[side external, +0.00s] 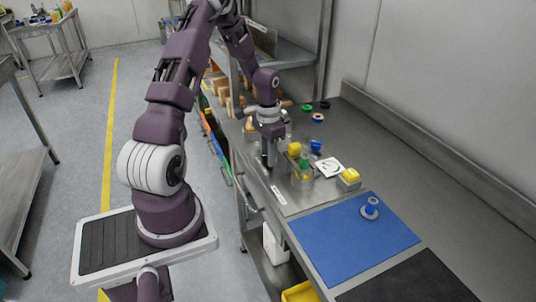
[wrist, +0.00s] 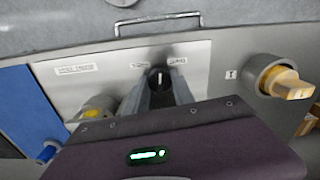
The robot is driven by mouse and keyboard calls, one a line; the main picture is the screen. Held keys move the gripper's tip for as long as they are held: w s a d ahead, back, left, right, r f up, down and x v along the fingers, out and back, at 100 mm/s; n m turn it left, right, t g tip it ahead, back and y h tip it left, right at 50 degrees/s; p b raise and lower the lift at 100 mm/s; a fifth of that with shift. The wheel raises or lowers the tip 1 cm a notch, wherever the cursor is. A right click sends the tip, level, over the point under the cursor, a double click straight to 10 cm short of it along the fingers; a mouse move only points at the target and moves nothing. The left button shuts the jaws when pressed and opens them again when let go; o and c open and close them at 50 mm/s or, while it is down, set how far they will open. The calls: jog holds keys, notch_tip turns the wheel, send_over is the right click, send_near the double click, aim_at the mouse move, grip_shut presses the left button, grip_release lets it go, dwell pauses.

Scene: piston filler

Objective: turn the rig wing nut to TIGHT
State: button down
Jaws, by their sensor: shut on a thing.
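My gripper (wrist: 160,88) points down over a metal plate at the bench's front edge; in the side view my gripper (side external: 268,160) is left of the rig. Its fingers are closed around a small dark knob with a white mark, which looks like the wing nut (wrist: 158,76). The white mark points roughly up the picture, between two small labels, left (wrist: 142,66) and right (wrist: 177,60); their text is too small to read surely. The fingers hide the knob's sides. In the side view I cannot make out the wing nut.
Beside my gripper stands the rig with a yellow knob (side external: 294,148), a green part (side external: 304,161) and a blue part (side external: 316,146). A blue mat (side external: 345,245) bears a grey and blue piece (side external: 370,208). A bar handle (wrist: 157,22) is ahead.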

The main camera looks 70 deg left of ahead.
jog(key=shift+m, duration=2.8)
